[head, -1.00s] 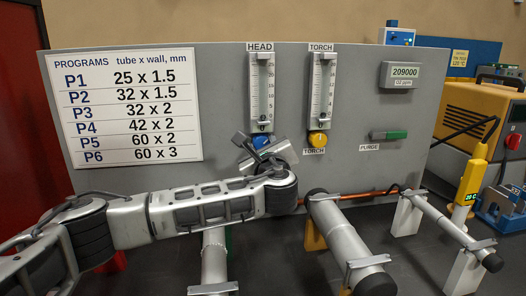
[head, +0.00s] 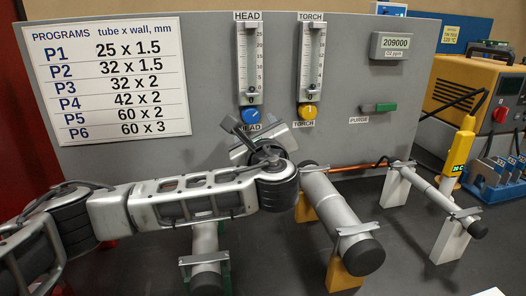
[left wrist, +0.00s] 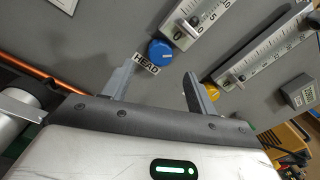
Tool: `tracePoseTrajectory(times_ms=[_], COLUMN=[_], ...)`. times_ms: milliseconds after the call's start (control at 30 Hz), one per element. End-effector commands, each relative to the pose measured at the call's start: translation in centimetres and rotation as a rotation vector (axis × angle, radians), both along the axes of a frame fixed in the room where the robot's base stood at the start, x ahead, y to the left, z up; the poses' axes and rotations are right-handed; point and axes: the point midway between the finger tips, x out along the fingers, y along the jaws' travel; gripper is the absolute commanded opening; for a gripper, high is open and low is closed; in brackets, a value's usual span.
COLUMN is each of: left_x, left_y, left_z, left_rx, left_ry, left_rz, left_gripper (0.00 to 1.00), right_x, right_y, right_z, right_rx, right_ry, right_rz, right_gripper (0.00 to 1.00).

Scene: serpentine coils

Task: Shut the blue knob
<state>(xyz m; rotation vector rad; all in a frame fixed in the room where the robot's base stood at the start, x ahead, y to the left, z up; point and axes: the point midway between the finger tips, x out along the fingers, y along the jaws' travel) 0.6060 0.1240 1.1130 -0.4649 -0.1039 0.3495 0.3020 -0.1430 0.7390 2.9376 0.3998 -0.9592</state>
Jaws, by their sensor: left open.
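The blue knob (head: 250,116) sits on the grey panel (head: 200,100) under the left flow meter, above the lower HEAD label. My left gripper (head: 257,140) is just below the knob in the head view, partly over that label. In the left wrist view the gripper (left wrist: 160,80) has its two fingers apart with nothing between them. The blue knob (left wrist: 160,53) shows just beyond the gap between the fingertips, apart from both. My right gripper is not in view.
A yellow knob (head: 307,111) marked TORCH sits right of the blue one. A green PURGE switch (head: 386,107) is farther right. Grey tubes on stands (head: 335,215) lie in front of the panel. A copper tube (head: 358,167) runs low along it.

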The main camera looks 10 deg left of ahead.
Motion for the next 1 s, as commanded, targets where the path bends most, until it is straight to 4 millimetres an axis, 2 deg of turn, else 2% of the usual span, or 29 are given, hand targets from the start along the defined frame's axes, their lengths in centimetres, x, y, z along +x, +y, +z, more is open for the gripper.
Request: tracePoseTrajectory(times_ms=[33, 200, 400, 633, 900, 1000], left_x=[-1.3, -5.0, -7.9, -8.9, -8.9, -8.6], left_y=[-0.6, -2.0, -3.1, -3.4, -3.5, -4.0], left_z=[-0.3, -0.3, -0.2, -0.2, -0.3, 0.3], left_rx=[-0.003, -0.003, -0.002, -0.001, -0.001, 0.014], left_ry=[0.001, 0.000, -0.001, 0.001, 0.000, -0.038], left_rz=[-0.005, -0.005, -0.003, 0.000, -0.004, -0.029], left_gripper=[0.58, 0.58, 0.58, 0.58, 0.58, 0.58], right_x=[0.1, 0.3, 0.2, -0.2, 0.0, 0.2], right_y=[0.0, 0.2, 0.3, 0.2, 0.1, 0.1], right_z=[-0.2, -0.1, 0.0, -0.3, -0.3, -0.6], right_rx=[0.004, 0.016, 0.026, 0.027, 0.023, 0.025], right_ry=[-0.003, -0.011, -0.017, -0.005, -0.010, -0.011], right_rz=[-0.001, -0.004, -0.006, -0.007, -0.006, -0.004], right_gripper=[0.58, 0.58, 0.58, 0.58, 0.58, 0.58])
